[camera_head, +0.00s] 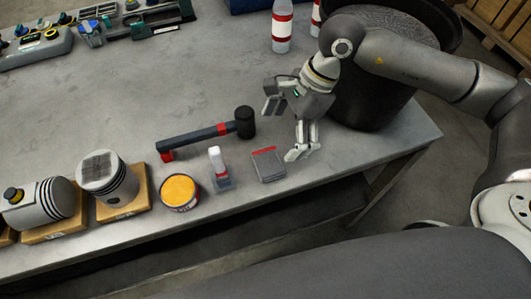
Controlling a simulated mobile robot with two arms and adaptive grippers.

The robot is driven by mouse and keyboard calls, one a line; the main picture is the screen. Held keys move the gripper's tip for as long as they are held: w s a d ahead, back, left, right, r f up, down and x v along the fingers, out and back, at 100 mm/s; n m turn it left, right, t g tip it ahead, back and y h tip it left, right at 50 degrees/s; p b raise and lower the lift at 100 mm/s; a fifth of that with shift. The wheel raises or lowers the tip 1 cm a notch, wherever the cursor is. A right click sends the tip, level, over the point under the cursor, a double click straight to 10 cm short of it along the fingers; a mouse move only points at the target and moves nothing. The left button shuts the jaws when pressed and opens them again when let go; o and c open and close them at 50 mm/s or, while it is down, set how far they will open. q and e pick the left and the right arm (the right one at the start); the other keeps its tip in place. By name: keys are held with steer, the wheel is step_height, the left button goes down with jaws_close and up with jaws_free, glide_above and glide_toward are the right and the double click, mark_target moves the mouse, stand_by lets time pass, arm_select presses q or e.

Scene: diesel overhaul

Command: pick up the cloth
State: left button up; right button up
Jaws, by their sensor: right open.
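The cloth looks to be the small grey folded square with a red strip along its far edge (269,167); it lies flat on the grey workbench (100,105), near the front edge. My right gripper (282,133) comes in from the right. Its two fingers are spread apart with nothing between them. One fingertip is just beyond and right of the cloth, the other farther back. It appears to be above the bench; I cannot tell the exact height. My left gripper is not in view.
Left of the cloth stand a small white-and-grey brush-like item (219,169) and an orange-topped tin (180,192). A black-and-red mallet (205,135) lies behind. A black bin (370,100) is at right. White cylinders on wooden blocks (108,180) stand left. Bottles (282,27) stand behind.

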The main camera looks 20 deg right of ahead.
mark_target(267, 160)
steer(key=x, duration=0.3)
steer(key=shift+s+a+r, duration=0.15)
steer(key=shift+s, duration=0.1)
steer(key=shift+a+f+p, duration=0.15)
steer(key=shift+f+p, duration=0.1)
steer(key=shift+p, duration=0.2)
steer(key=x, duration=0.1)
steer(key=p+x, duration=0.1)
steer(key=x, duration=0.1)
steer(key=shift+s+a+f+p, duration=0.15)
steer(key=shift+s+a+p, duration=0.15)
steer(key=shift+a, duration=0.1)
steer(key=shift+a+f, duration=0.15)
steer(key=shift+f, duration=0.2)
steer(key=shift+w+f, duration=0.1)
steer(key=shift+f, duration=0.1)
steer(key=c, duration=1.1)
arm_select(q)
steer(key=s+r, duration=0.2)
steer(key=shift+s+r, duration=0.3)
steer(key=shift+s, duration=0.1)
